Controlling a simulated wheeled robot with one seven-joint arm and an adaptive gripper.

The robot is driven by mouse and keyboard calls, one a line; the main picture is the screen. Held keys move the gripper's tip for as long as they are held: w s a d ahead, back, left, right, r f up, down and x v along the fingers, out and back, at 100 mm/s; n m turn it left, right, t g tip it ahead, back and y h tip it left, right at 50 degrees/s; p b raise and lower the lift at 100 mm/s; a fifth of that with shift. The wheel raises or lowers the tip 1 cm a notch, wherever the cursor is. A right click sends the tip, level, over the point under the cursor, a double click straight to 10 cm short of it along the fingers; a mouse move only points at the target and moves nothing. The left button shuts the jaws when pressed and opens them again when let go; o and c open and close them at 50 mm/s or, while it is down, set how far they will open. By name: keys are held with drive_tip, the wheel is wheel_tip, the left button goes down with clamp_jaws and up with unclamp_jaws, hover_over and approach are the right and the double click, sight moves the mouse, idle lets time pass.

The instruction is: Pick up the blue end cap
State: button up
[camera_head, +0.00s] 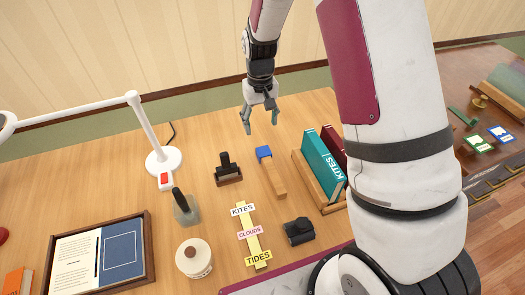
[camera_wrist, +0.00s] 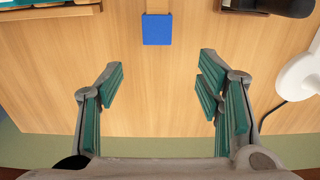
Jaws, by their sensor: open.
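The blue end cap (camera_head: 263,152) sits on the far end of a narrow wooden bar (camera_head: 273,178) on the table. In the wrist view the blue end cap (camera_wrist: 157,29) shows at the top middle, with a bit of the bar (camera_wrist: 156,6) above it. My gripper (camera_head: 261,116) is above the table behind the cap, pointing down. In the wrist view my gripper (camera_wrist: 161,82) is open and empty, its green-padded fingers wide apart. The cap is beyond the fingertips and not between them.
A wooden book rack (camera_head: 308,178) with a teal book (camera_head: 323,163) stands right of the bar. A black stamp (camera_head: 227,169) stands left of it. A white lamp (camera_head: 163,160), a label strip (camera_head: 250,236) and a black object (camera_head: 298,231) are around. Bare wood lies beneath my gripper.

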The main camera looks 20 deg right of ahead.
sight(263, 148)
wheel_tip(263, 148, down, 7)
drive_tip(key=shift+s+f, duration=0.1)
drive_tip(key=shift+s+d+f+p, duration=0.1)
drive_tip(key=shift+f+p, duration=0.25)
drive_tip(key=shift+f, duration=0.9)
drive_tip(key=shift+s+d+f+p, duration=0.1)
drive_tip(key=shift+f+p, duration=0.2)
drive_tip(key=shift+f, duration=0.95)
drive_tip(key=shift+w, duration=0.1)
drive_tip(key=shift+c, duration=0.6)
drive_tip(key=c, duration=0.9)
